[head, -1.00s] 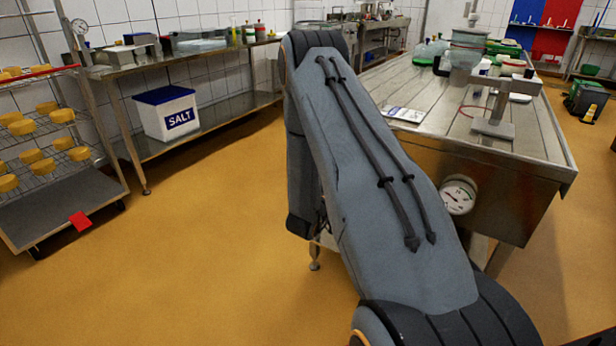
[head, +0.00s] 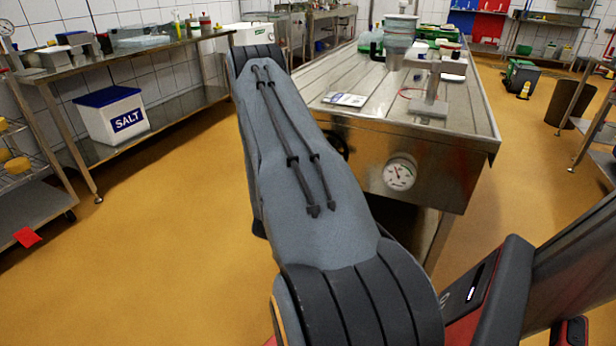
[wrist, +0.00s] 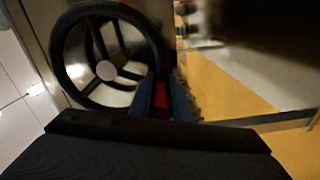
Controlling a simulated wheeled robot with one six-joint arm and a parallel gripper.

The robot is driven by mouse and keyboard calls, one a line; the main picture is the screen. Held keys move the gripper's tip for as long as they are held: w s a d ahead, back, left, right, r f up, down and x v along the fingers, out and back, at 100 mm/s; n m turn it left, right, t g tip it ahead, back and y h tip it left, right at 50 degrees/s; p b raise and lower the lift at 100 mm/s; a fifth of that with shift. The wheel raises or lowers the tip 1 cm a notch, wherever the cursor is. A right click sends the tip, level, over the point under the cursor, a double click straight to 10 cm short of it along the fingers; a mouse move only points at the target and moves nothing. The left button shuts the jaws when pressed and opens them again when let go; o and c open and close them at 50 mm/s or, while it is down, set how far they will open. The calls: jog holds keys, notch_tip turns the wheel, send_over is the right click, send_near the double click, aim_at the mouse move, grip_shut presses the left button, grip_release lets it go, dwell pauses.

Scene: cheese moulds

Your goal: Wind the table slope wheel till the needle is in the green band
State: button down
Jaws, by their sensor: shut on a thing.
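The black slope wheel (wrist: 106,70), with spokes and a pale hub, fills the upper left of the wrist view. My gripper (wrist: 161,92) is at the wheel's right lower rim, its blue fingers shut on a red handle (wrist: 161,102). In the head view a dark part of the wheel (head: 336,145) shows beside my arm on the front of the steel table (head: 440,165). The white round gauge (head: 399,174) is on the same front, to the right. Its needle points up and left; the green band is too small to place against it. My gripper is hidden in the head view.
On the table lie a printed sheet (head: 345,99), a metal press stand (head: 430,100) and several tubs at the far end. A side bench with a salt bin (head: 112,116) stands at left. The orange floor between is clear.

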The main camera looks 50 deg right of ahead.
jog(key=shift+s, duration=0.15)
dwell(0.4)
jog(key=c, duration=1.6)
grip_release()
jog(key=shift+c, duration=0.2)
jog(key=v, duration=0.7)
jog(key=shift+a, duration=0.4)
jog(key=shift+s, duration=0.1)
